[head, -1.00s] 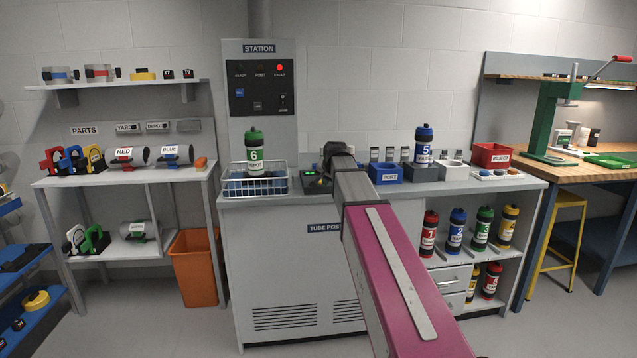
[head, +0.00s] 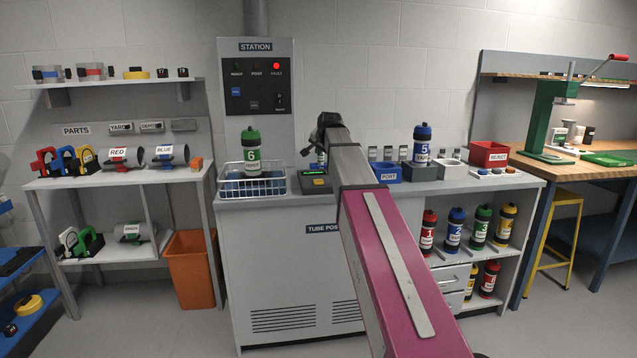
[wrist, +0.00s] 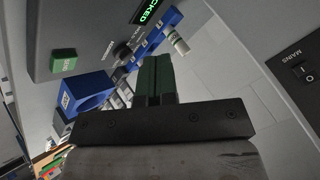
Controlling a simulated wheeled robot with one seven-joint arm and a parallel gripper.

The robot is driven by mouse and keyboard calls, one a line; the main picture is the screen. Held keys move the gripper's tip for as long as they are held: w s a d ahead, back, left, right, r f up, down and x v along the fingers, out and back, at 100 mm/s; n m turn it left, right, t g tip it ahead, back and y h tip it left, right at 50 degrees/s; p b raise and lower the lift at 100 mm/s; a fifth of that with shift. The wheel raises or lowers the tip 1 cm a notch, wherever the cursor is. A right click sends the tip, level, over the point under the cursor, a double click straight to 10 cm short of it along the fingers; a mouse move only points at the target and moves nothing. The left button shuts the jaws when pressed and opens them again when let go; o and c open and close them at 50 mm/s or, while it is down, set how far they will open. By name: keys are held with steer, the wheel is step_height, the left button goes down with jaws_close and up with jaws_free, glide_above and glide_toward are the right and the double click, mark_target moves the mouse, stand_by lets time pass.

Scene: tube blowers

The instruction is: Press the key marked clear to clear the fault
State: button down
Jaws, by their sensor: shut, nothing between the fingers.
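The grey station panel (head: 257,76) stands upright at the back of the counter with a red fault light (head: 276,66) lit. A blue key (head: 236,91) and a dark key (head: 253,105) sit below the lights; their labels are too small to read, so I cannot tell which is the clear key. My gripper (head: 312,149) is above the counter, right of the panel and apart from it. Its dark fingers (wrist: 155,76) are together and empty in the wrist view. That view also shows a green key (wrist: 64,60) and a lit display (wrist: 148,10) ending in "CKED".
A small device with a display (head: 317,182) sits on the counter under my gripper. A wire basket (head: 252,187) holds a green-topped tube (head: 251,150) to its left. The blue port block (head: 388,173) is to the right. A mains switch (wrist: 303,71) shows in the wrist view.

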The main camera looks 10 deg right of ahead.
mark_target(320, 181)
steer(key=shift+f, duration=4.3)
steer(key=shift+f, duration=0.8)
steer(key=shift+r, duration=0.8)
steer(key=shift+r, duration=2.5)
